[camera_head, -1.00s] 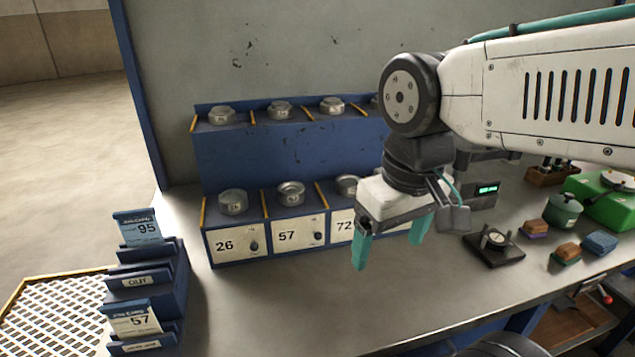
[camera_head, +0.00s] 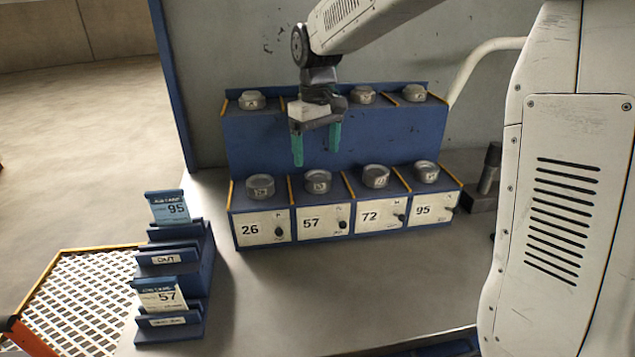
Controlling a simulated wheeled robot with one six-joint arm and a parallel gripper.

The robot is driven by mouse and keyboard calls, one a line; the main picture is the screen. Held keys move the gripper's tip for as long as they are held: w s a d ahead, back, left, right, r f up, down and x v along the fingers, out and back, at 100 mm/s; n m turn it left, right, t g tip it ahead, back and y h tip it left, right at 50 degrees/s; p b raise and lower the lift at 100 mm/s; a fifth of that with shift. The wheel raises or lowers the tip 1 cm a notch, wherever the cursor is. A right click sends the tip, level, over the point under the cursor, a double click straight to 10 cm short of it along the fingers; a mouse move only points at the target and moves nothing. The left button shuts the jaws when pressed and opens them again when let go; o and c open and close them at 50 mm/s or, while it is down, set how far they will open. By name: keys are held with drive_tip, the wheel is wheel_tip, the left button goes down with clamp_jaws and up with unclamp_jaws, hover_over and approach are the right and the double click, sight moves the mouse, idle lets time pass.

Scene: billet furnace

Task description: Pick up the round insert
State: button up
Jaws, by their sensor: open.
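Several round grey metal inserts sit on a blue two-level rack (camera_head: 285,150). On the lower level, one stands above each label: the 26 insert (camera_head: 260,187), the 57 insert (camera_head: 318,181), the 72 insert (camera_head: 376,176) and the 95 insert (camera_head: 426,172). Which one the task means cannot be told. My gripper (camera_head: 316,156) is open and empty, its green fingers pointing down. In the picture it hangs just above the 57 insert, apart from it. On the upper shelf, a left insert (camera_head: 251,100) shows, and my gripper hides another place.
A card holder (camera_head: 205,270) at left holds a blue 95 card (camera_head: 170,207) and a white 57 card (camera_head: 160,295). A white mesh tray (camera_head: 85,300) lies beside it. The bench (camera_head: 300,300) is clear in front of the rack. A dark metal block (camera_head: 485,195) stands right of it.

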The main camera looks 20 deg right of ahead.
sight(318, 177)
drive_tip(key=f, duration=0.7)
drive_tip(key=shift+s, duration=0.2)
drive_tip(key=c, duration=1.6)
drive_tip(key=shift+o, duration=0.2)
drive_tip(key=shift+r, duration=0.1)
drive_tip(key=shift+r, duration=0.5)
wheel_tip(318, 177, up, 3)
drive_tip(key=shift+d+f, duration=0.1)
drive_tip(key=shift+f, duration=0.05)
drive_tip(key=s+d+r, duration=0.1)
drive_tip(key=s+d, duration=0.7)
drive_tip(key=s, duration=0.5)
drive_tip(key=shift+s+d, duration=0.15)
drive_tip(key=shift+s, duration=0.15)
